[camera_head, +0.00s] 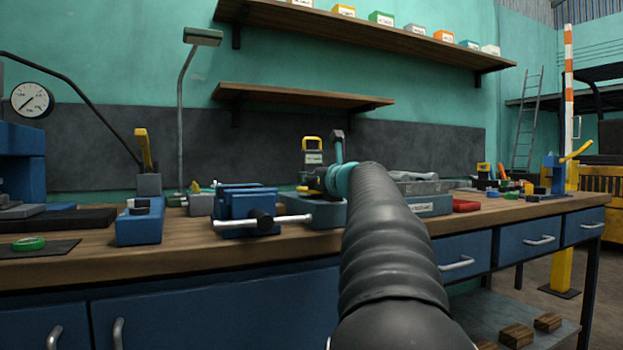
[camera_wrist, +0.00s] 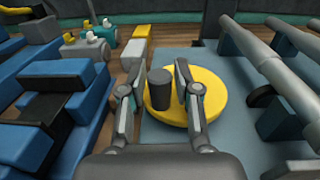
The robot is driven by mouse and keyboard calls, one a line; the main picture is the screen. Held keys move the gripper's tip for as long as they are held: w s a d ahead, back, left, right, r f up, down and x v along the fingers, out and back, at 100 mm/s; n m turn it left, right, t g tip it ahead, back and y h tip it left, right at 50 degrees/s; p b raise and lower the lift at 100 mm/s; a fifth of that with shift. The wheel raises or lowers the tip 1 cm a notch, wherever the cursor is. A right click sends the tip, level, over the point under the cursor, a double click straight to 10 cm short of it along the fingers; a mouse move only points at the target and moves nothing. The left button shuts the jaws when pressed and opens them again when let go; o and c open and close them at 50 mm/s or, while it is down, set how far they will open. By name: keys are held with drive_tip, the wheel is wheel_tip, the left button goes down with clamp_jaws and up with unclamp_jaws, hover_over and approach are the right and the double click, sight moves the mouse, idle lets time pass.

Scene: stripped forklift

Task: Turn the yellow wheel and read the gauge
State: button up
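The yellow wheel (camera_wrist: 210,100) is a flat disc lying on a blue-grey surface in the wrist view. A dark upright cylindrical knob (camera_wrist: 159,91) stands on its left part. My gripper (camera_wrist: 157,72) is open, with one finger on each side of the knob. A gap shows at the left finger; the right finger is very near the knob, and contact is unclear. The round white gauge (camera_head: 32,100) is at the far left of the head view. Its thin needle seems to point lower left; its numbers are too small to read. My arm hides the wheel in the head view.
Grey bars (camera_wrist: 268,60) run close to the wheel's right in the wrist view. The wooden bench (camera_head: 180,245) holds a blue vise (camera_head: 248,208) and several tools. A lamp (camera_head: 203,37) rises behind it.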

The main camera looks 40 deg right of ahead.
clamp_jaws()
drive_tip(key=n+y+p, duration=0.2)
drive_tip(key=y, duration=0.1)
drive_tip(key=d+n+y+p, duration=0.1)
drive_tip(key=y, duration=0.1)
drive_tip(key=shift+s+r+p, duration=0.25)
drive_tip(key=shift+s+p, duration=0.05)
drive_tip(key=shift+s, duration=0.1)
drive_tip(key=shift+s+d+n+y+p, duration=0.1)
drive_tip(key=shift+n+y+p, duration=0.5)
drive_tip(key=shift+y+p, duration=0.25)
drive_tip(key=shift+s+f+y, duration=0.1)
drive_tip(key=shift+f+y, duration=0.15)
drive_tip(key=o, duration=0.6)
unclamp_jaws()
